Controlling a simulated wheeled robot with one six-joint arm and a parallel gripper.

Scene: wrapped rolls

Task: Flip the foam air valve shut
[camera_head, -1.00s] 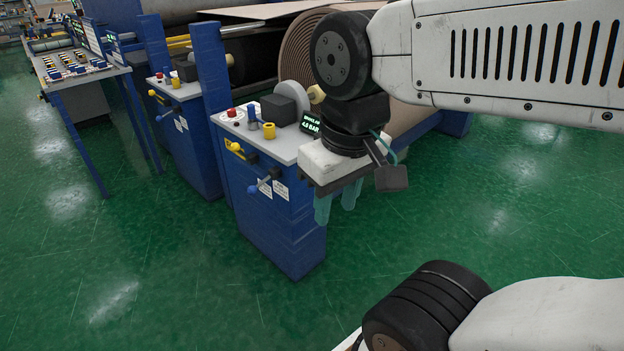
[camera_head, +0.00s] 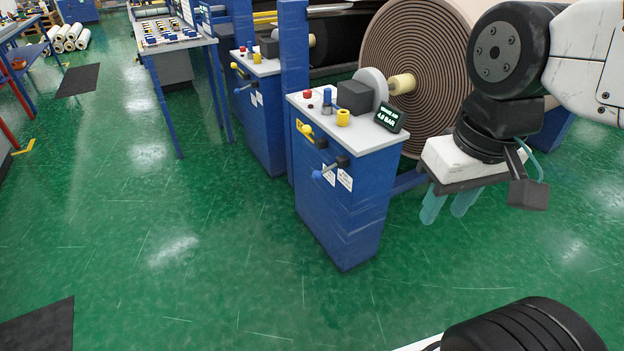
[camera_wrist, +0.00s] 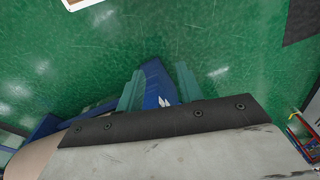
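The near blue cabinet (camera_head: 350,215) carries two valve-like levers on its left-hand face: a yellow-handled one (camera_head: 306,129) and, below it, a blue-handled one (camera_head: 326,170). White labels beside them are too small to read, so I cannot tell which is the foam air valve. The far cabinet (camera_head: 262,120) has a similar yellow handle (camera_head: 239,68) and blue handle (camera_head: 244,90). My gripper (camera_head: 446,208) is open and empty, pointing down to the right of the near cabinet, apart from both levers. The wrist view shows its two teal fingers spread (camera_wrist: 160,88); no lever is distinct there.
A display (camera_head: 389,117) on the near cabinet reads 4.8 BAR. A large wound roll (camera_head: 415,60) stands behind it. A blue post (camera_head: 294,70) rises between the cabinets. A control table (camera_head: 175,42) stands farther back. Green floor (camera_head: 190,250) is clear in front and left.

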